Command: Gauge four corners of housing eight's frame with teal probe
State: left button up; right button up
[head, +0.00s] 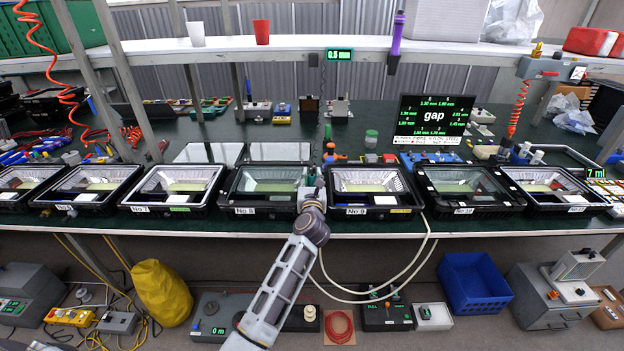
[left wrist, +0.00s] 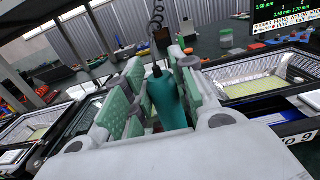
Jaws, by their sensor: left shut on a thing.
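My left gripper (head: 312,182) is between housing eight (head: 236,205), labelled No 8, and housing nine (head: 376,205), above the bench's front edge. In the left wrist view, its green-padded fingers (left wrist: 160,95) are closed around the teal probe (left wrist: 168,104). A dark coiled cord rises behind the probe. The probe's tip is hidden, so I cannot tell whether it touches a frame. Housing eight has a dark frame around a reflective inside with a pale panel. A gap screen (head: 432,121) shows several mm readings. My right gripper is not in view.
Other housings, such as No 7 (head: 178,188) and No 10 (head: 468,190), stand closely in a row along the bench. A small 0.5 mm display (head: 340,55) hangs from the shelf. Pale hoses loop below the bench. A blue crate (head: 474,284) is underneath.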

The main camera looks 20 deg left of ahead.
pick_arm(q)
jog(key=shift+f+b, duration=0.35)
jog(key=shift+f, duration=0.1)
dwell(0.6)
jog(key=shift+s+f, duration=0.1)
jog(key=shift+f, duration=0.2)
dwell(1.1)
